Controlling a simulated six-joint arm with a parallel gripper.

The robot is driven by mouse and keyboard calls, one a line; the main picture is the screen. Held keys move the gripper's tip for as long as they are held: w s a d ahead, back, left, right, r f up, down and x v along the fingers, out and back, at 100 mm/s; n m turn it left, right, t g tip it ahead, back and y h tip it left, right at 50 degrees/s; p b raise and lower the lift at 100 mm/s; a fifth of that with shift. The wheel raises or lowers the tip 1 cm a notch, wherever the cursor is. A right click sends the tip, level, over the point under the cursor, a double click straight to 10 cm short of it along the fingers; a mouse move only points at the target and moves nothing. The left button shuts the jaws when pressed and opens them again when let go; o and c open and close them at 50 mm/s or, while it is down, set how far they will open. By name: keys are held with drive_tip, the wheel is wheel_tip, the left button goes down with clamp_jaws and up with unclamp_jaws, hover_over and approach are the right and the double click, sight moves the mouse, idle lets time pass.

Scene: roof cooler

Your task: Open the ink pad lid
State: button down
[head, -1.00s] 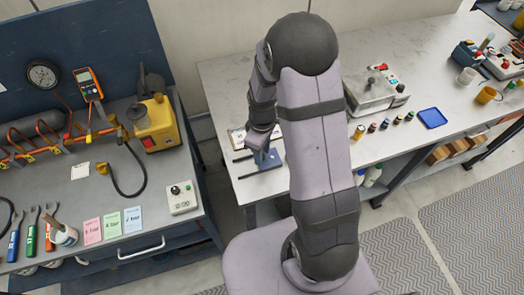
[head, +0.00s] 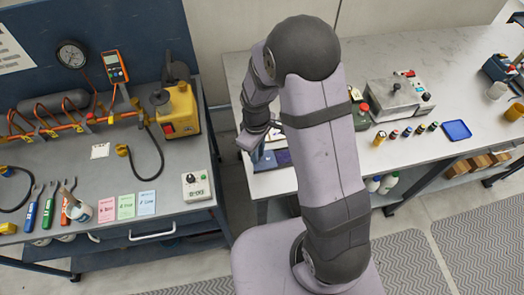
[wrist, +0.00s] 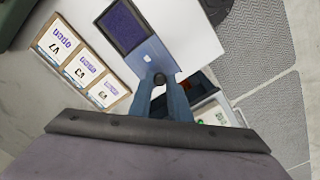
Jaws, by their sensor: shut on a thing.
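The ink pad shows in the wrist view with its dark purple pad (wrist: 124,24) uncovered. Its blue-grey lid (wrist: 148,57), with a small white mark, lies between the pad and my gripper and seems swung back; its exact tilt is hard to tell. My gripper (wrist: 160,82) is shut on the small dark knob (wrist: 160,78) at the lid's near edge. In the head view the dark pad (head: 283,157) shows on the light bench beside my gripper (head: 258,158). My arm hides part of the bench there.
In the wrist view, a board with several marked cards (wrist: 82,68) lies left of the ink pad. In the head view, a grey device (head: 398,98), small bottles (head: 406,132) and a blue tray (head: 456,130) stand to the right. The blue workbench (head: 60,185) is at left.

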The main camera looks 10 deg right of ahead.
drive_tip(key=c, duration=1.7)
unclamp_jaws()
drive_tip(key=shift+o, duration=0.2)
drive_tip(key=shift+r, duration=0.2)
drive_tip(key=shift+r+b, duration=1)
drive_tip(key=shift+r, duration=2.5)
